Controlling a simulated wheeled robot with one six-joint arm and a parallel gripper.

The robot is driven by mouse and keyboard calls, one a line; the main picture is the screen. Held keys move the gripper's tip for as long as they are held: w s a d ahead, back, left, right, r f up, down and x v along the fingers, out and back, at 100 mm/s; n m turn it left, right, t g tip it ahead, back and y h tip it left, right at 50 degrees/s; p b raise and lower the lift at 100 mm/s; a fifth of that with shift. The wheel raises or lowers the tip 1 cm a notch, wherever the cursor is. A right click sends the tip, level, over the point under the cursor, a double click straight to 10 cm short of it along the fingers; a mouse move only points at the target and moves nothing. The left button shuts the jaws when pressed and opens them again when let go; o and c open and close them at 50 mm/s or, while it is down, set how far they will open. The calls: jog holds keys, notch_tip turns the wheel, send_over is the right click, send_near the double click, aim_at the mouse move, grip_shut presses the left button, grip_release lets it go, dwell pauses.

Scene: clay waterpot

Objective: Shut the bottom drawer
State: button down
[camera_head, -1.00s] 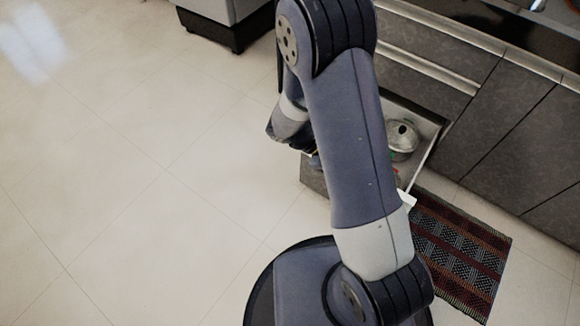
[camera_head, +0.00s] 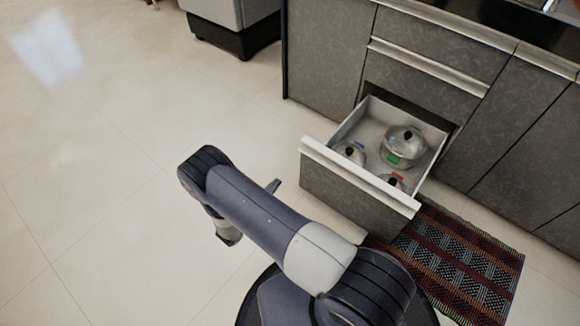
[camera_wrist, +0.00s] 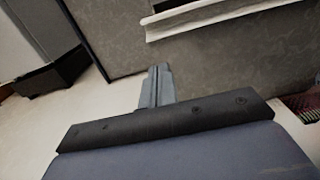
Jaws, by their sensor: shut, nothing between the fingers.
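The bottom drawer (camera_head: 345,198) is pulled well out of the grey cabinet. Its patterned grey front has a pale handle strip (camera_head: 370,181) along the top. Several lidded glass pots, one of them (camera_head: 403,146) larger, sit inside. My gripper (camera_head: 275,185) is mostly hidden behind my arm link, and its tip shows just left of the drawer front with a small gap in the picture. In the wrist view my gripper (camera_wrist: 160,72) is shut and empty, pointing toward the left edge of the drawer front (camera_wrist: 225,65). I cannot tell the exact distance.
Closed cabinet doors and drawers (camera_head: 425,50) stand above and beside the open drawer. A striped dark rug (camera_head: 465,265) lies on the floor to its right. A grey appliance with a dark base (camera_head: 235,35) stands at the back. The pale tiled floor on the left is clear.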

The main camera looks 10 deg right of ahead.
jog(key=b+x, duration=0.3)
jog(key=x, duration=1.1)
